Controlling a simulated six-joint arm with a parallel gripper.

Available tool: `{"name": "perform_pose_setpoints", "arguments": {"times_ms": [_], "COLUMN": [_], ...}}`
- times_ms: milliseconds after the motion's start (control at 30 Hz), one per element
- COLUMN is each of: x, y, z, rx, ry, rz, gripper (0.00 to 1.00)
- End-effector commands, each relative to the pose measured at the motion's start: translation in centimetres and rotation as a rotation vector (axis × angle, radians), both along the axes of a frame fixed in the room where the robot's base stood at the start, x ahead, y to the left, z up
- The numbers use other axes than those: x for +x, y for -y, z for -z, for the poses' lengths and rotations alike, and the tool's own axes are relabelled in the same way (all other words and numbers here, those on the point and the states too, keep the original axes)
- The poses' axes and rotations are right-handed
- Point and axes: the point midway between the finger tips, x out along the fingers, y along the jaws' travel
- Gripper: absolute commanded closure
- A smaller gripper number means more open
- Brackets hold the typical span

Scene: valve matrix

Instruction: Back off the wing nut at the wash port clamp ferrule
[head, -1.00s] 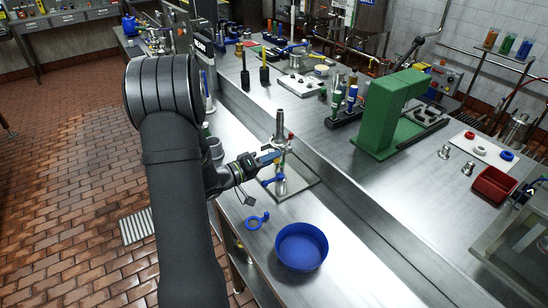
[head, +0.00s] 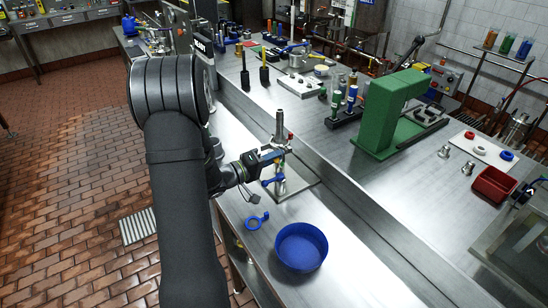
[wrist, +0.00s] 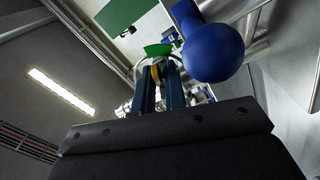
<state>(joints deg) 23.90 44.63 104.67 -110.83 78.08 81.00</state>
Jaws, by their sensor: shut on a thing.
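A metal pipe assembly (head: 280,126) stands upright on a square plate on the lower bench in the head view. My gripper (head: 279,154) reaches it from the left, at its upper middle. The wash port clamp ferrule and its wing nut are too small and covered to make out clearly there. In the wrist view my gripper (wrist: 159,84) is shut on a small yellowish piece (wrist: 155,73), which I take for the wing nut. Most of it is hidden between the fingers. A blue handle (head: 272,181) sticks out just below my gripper; a blue ball (wrist: 212,52) is close beside the fingers.
A blue bowl (head: 301,247) and a blue ring-shaped tool (head: 257,221) lie nearer on the lower bench. A green C-shaped stand (head: 390,112) and a red tray (head: 495,185) are on the raised bench to the right. The bench between bowl and raised edge is clear.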

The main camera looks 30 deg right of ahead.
Motion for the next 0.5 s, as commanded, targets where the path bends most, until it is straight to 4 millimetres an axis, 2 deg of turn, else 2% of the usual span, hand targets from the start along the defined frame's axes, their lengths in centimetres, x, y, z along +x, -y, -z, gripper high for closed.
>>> {"name": "perform_pose_setpoints", "arguments": {"times_ms": [200,500], "x": [0.0,0.01], "y": [-0.04,-0.06], "z": [-0.08,-0.08], "rx": [0.0,-0.001], "ry": [-0.167,-0.212], "rz": [-0.001,-0.002], "gripper": [1.0,1.0]}}
